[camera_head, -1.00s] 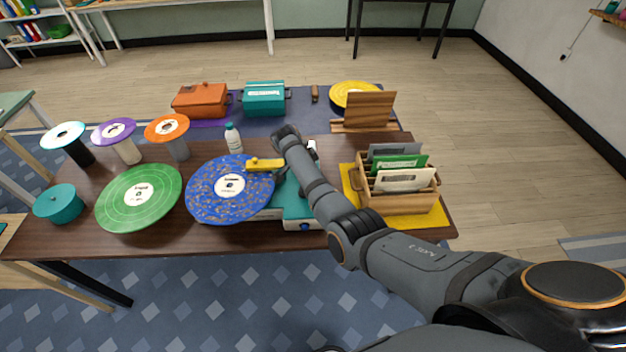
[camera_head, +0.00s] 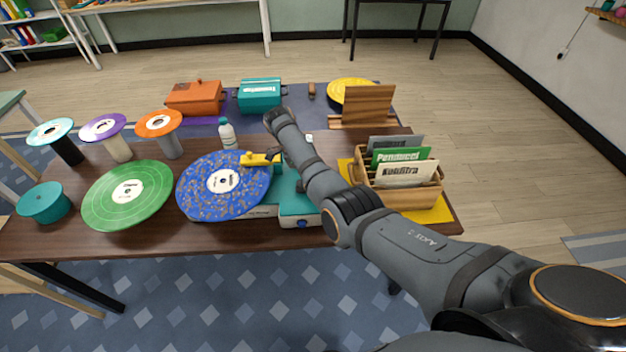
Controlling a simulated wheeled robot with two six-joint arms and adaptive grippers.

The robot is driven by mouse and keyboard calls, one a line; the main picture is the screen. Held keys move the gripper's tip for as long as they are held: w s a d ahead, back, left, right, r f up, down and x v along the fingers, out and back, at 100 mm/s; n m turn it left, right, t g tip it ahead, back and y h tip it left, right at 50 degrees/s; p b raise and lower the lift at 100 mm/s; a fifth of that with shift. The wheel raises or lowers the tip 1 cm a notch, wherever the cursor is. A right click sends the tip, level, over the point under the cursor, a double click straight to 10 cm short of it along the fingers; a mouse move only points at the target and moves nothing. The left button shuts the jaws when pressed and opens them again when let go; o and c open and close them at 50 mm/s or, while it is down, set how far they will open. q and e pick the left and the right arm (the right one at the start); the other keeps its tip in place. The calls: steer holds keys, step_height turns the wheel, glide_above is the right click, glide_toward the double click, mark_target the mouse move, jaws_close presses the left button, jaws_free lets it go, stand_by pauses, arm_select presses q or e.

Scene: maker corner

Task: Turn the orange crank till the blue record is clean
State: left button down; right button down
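The blue record (camera_head: 205,194) sits on a teal and white machine (camera_head: 295,204) near the table's front edge. Brownish specks cover much of its blue surface; its label is white. A yellow piece (camera_head: 257,159) reaches over the record's right edge from the machine. My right arm crosses in front of the machine, its wrist bent just behind the yellow piece. My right gripper (camera_head: 273,153) is mostly hidden by the arm; only small dark parts show beside the yellow piece. I cannot make out the orange crank. My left gripper is not in view.
A green record (camera_head: 150,205) lies left of the blue one. A bottle (camera_head: 227,134) stands behind it. Several record-topped stands, including an orange one (camera_head: 159,123), are at the left. A wooden crate of sleeves (camera_head: 400,197) stands right of my arm. Orange (camera_head: 195,100) and teal (camera_head: 260,96) boxes are behind.

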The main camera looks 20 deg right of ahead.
mark_target(298, 184)
steer(key=shift+s+a, duration=0.1)
stand_by(0.5)
steer(key=c, duration=1.3)
jaws_free()
steer(key=v, duration=1.2)
